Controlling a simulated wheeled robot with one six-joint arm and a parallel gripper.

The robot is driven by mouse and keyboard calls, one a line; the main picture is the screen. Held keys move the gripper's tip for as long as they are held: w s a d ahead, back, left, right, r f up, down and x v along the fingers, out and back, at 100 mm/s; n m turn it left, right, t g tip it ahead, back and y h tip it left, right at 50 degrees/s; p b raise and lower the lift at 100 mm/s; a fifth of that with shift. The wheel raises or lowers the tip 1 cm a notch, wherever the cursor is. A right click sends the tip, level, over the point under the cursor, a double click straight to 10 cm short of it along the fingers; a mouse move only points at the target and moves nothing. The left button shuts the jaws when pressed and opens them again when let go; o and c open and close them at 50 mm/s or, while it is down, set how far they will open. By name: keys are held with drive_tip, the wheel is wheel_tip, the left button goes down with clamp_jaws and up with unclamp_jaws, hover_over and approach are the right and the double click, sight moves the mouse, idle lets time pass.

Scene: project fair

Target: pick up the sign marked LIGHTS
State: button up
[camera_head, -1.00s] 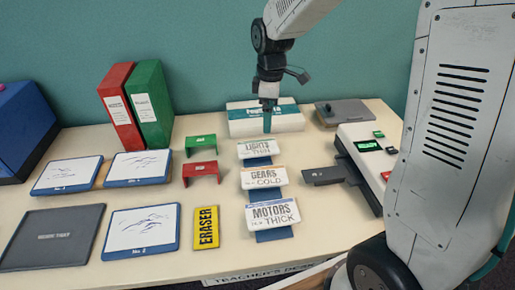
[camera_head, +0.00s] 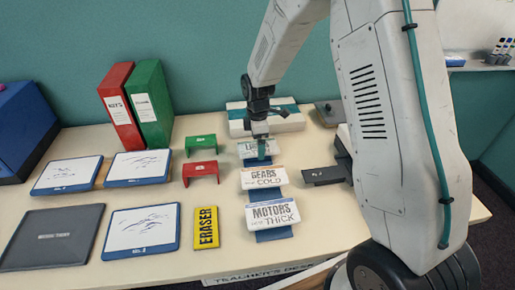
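The LIGHTS sign (camera_head: 246,150) is a small white plate on a blue stand, at the back of a column of three signs. My gripper (camera_head: 261,153) points down right at this sign, and its teal finger covers much of the lettering. I cannot tell whether the finger touches the sign or how far apart the fingers are. The GEARS sign (camera_head: 262,178) stands just in front of it, and the MOTORS sign (camera_head: 272,214) is nearest the front edge. Both are white plates on blue stands.
A white box with a teal band (camera_head: 290,122) lies behind the signs. Red (camera_head: 201,171) and green (camera_head: 201,146) brackets stand to the left, and a dark grey block (camera_head: 322,176) to the right. A yellow eraser (camera_head: 206,227) lies front left. My arm hides the table's right side.

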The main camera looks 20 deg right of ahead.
drive_tip(key=shift+f, duration=0.25)
drive_tip(key=c, duration=1.1)
drive_tip(key=shift+r, duration=0.1)
